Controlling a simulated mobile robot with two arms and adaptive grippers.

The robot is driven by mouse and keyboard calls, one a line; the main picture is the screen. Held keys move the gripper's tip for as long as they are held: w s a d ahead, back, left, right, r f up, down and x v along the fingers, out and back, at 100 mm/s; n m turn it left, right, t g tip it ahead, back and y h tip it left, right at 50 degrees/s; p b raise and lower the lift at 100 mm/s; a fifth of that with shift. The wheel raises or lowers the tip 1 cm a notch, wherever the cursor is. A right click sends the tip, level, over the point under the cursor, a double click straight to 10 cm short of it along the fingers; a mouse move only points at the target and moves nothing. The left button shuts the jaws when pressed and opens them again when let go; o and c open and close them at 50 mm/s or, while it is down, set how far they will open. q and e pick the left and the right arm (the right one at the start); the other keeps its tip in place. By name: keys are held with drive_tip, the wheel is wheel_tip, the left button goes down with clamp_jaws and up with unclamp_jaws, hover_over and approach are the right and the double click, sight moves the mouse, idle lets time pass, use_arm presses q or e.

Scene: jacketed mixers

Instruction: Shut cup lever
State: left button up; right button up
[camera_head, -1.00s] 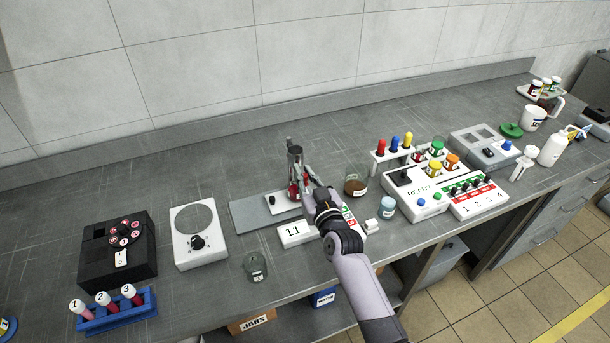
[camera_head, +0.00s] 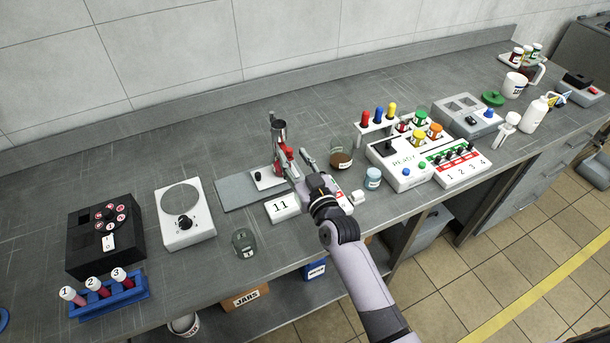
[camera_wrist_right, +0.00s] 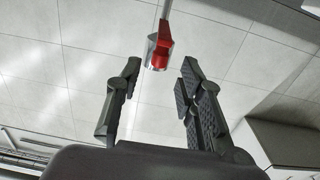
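The mixer stand (camera_head: 279,150) holds a small metal cup (camera_head: 279,128) near its top, with red parts below it. It stands on a white base (camera_head: 264,178) on a grey plate. My right gripper (camera_head: 297,165) is just to the right of the red parts, its fingers apart. In the right wrist view, my right gripper (camera_wrist_right: 157,95) is open and empty. A red piece (camera_wrist_right: 162,54) with a metal part and a thin rod above it shows beyond the fingertips, apparently in the gap between them. I cannot tell which part is the cup lever. My left gripper is not in view.
A jar of brown material (camera_head: 341,158) and a blue-labelled jar (camera_head: 373,178) stand to the right. A white dial device (camera_head: 185,215) is at left.

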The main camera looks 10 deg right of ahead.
drive_tip(key=v, duration=0.8)
drive_tip(key=shift+w, duration=0.1)
